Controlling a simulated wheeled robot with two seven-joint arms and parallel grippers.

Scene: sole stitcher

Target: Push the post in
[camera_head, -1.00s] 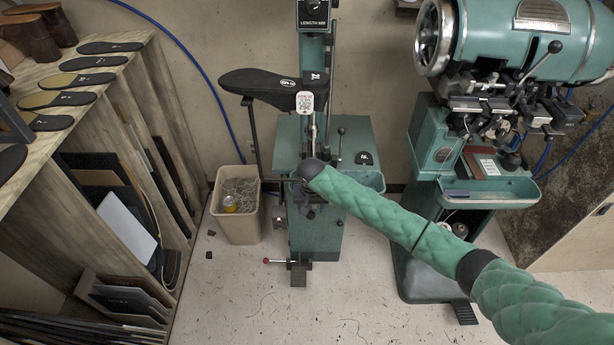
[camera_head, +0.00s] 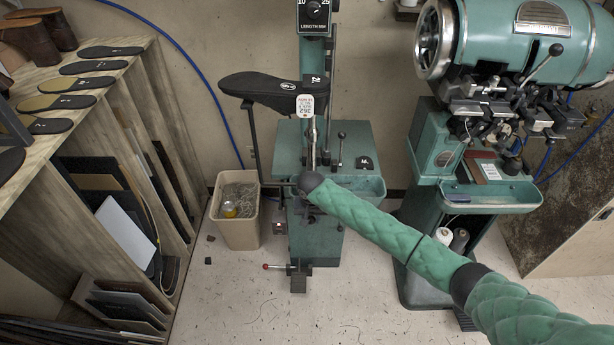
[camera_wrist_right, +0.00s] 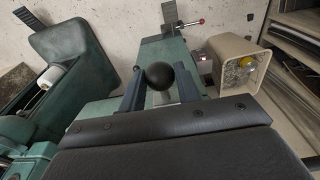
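The green stitching machine (camera_head: 318,225) stands in the middle of the head view with a bright metal rod (camera_head: 312,140) upright above its table. I cannot tell which part is the post. My right arm comes in from the right; its dark wrist is in front of the machine, and its fingers are hidden there. In the wrist view my right gripper (camera_wrist_right: 160,88) has its two fingers apart, one on each side of a round black ball knob (camera_wrist_right: 160,75). Whether they press on it cannot be told, and its stem is hidden. My left gripper is not in view.
A beige bin (camera_head: 238,220) stands left of the machine. A lever with a red knob (camera_head: 266,266) sticks out low at its front. A larger green machine (camera_head: 540,45) is at the right, a wooden shelf (camera_head: 130,100) with soles at the left.

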